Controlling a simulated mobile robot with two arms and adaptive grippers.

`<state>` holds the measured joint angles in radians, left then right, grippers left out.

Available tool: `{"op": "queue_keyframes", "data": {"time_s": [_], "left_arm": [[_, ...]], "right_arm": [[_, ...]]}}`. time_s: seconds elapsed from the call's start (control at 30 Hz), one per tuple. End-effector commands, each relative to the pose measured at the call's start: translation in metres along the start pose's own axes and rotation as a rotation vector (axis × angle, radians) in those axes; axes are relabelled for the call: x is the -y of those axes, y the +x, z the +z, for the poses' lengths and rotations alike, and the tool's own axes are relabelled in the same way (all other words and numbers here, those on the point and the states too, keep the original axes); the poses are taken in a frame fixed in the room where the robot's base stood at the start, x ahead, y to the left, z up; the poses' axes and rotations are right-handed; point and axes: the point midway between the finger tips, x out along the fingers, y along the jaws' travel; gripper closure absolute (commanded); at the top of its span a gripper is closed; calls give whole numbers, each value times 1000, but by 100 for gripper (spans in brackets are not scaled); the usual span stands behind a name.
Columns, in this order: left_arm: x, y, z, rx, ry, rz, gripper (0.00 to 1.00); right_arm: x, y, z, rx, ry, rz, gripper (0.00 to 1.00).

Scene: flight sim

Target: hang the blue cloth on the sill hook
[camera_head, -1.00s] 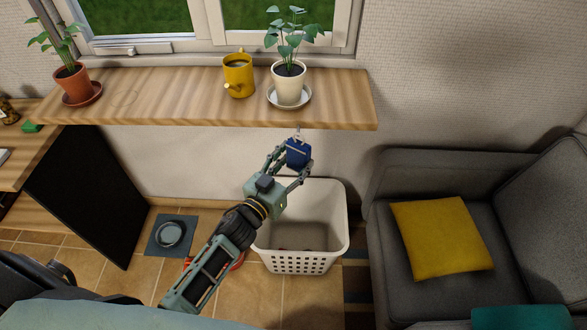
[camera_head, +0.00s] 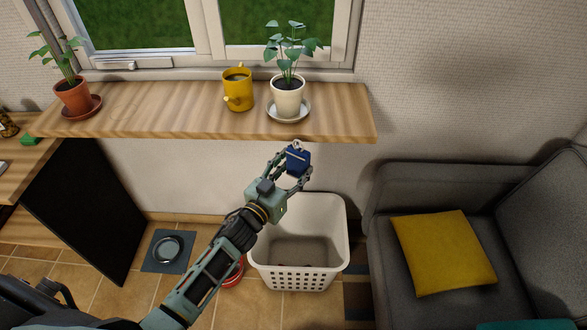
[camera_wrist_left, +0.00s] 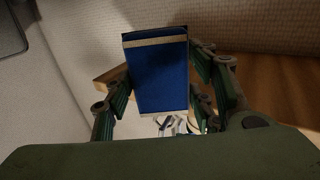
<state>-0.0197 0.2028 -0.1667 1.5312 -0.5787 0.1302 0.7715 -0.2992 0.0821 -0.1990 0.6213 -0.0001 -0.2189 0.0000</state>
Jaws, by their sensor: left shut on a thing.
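The blue cloth (camera_head: 298,160) is a small folded bundle just below the front edge of the wooden sill (camera_head: 180,120). My left gripper (camera_head: 293,170) is shut on it. In the left wrist view the blue cloth (camera_wrist_left: 160,75) stands between the two fingers, with a pale band near its top end. A small pale loop or hook (camera_head: 297,145) shows at the cloth's top, under the sill edge. I cannot tell whether the cloth hangs on it. My right gripper is not in view.
A yellow mug (camera_head: 237,90) and a plant in a white pot (camera_head: 287,100) stand on the sill above. A white laundry basket (camera_head: 300,277) stands on the floor below. A grey sofa with a yellow cushion (camera_head: 441,250) is at the right.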

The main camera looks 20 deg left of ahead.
Motion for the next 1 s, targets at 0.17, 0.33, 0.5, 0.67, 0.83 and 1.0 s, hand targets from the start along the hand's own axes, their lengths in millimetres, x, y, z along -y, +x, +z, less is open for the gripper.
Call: {"op": "queue_keyframes", "data": {"time_s": [0.17,0.33,0.5,0.67,0.83,1.0], "left_arm": [[2,0,1,4,-2,-6,75],[3,0,2,5,-2,-7,47],[2,0,1,4,-1,-5,32],[1,0,1,3,-1,-4,27],[1,0,1,3,-1,-3,27],[1,-10,3,5,-1,-3,27]], "right_arm": [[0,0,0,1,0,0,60],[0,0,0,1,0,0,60],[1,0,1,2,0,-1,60],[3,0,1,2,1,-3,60],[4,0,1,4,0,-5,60],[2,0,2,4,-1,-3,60]]}}
